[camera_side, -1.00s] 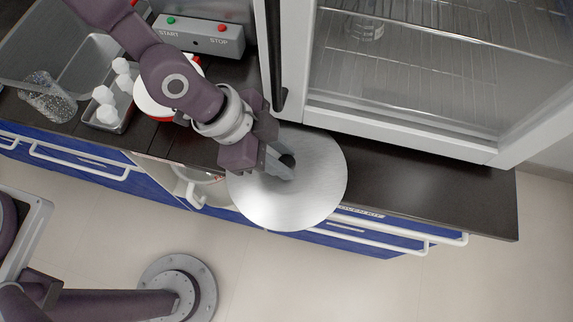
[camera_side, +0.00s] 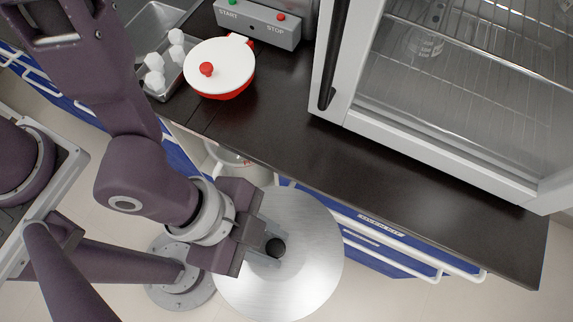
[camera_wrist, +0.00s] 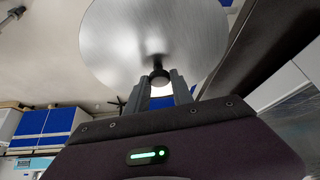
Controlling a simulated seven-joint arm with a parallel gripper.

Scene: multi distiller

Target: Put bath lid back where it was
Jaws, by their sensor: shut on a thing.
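The bath lid (camera_side: 305,265) is a round, brushed-metal disc with a dark knob (camera_side: 275,247). My gripper (camera_side: 268,245) is shut on the knob and holds the lid in the air in front of the counter's front edge. In the wrist view the lid (camera_wrist: 120,40) fills the upper middle, with the knob (camera_wrist: 159,78) between my two fingers (camera_wrist: 160,90). An opening in the counter front (camera_side: 205,160) shows a white vessel (camera_side: 240,158) inside, partly hidden by my arm; I cannot tell for sure that it is the bath.
A white-lidded red pot (camera_side: 222,72) stands on the dark counter (camera_side: 300,140), beside a tray (camera_side: 165,88) with white pieces. A START/STOP box (camera_side: 258,28) is behind it. A glass-fronted cabinet (camera_side: 440,90) stands at right. The counter's middle is clear.

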